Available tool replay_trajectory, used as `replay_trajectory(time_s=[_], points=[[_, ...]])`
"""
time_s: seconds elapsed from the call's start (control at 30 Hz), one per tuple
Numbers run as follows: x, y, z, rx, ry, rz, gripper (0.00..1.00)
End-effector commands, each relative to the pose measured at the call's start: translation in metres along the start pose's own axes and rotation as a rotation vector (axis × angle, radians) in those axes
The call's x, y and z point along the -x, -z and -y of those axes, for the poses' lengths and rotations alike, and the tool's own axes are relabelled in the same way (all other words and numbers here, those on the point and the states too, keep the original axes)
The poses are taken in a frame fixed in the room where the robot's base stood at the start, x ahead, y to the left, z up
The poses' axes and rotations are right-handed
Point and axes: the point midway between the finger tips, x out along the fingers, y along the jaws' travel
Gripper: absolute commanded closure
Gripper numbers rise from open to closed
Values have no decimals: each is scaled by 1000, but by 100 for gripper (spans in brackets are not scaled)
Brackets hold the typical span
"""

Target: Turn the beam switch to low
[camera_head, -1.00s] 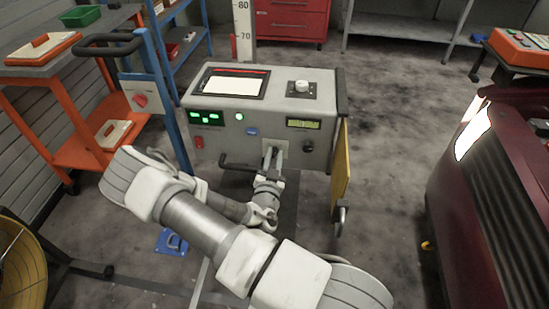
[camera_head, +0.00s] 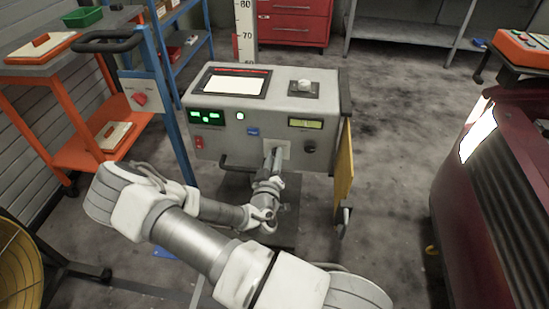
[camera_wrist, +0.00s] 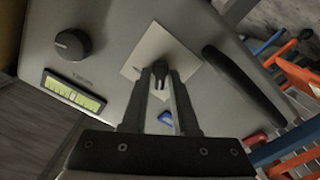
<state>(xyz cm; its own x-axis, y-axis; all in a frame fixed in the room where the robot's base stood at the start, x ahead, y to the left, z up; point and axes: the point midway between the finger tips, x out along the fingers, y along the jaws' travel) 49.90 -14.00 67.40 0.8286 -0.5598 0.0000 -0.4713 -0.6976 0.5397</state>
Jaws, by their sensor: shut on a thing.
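The grey tester box (camera_head: 235,165) stands upright in front of me, with a pale square plate (camera_head: 284,148) on its front. In the wrist view the plate (camera_wrist: 144,52) looks tilted. The small dark beam switch (camera_wrist: 160,67) sits on it. My gripper (camera_head: 272,153) reaches up to the plate from below. In the wrist view the fingertips of my gripper (camera_wrist: 160,75) are closed around the switch. The fingers hide much of the switch, and I cannot read its setting.
A black handle (camera_wrist: 244,86) sticks out beside the plate. A dark knob (camera_head: 309,146) and a lit display (camera_head: 305,123) are on its other side. A yellow panel (camera_head: 343,162) stands at the box's right edge. A dark red car (camera_head: 500,190) is at the right.

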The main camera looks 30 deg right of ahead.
Motion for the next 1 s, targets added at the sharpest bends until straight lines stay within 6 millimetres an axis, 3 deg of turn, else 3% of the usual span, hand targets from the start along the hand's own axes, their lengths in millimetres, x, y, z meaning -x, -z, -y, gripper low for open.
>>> replay_trajectory(time_s=[0.3, 0.83, 0.87, 0.93, 1.0], points=[[-1, 0, 0, 120, -1, -2, 100], [-1, 0, 0, 144, -1, -1, 100], [-1, 0, 0, 144, -1, -1, 71], [-1, 0, 0, 144, -1, -1, 58], [0, 0, 0, 144, -1, -1, 55]])
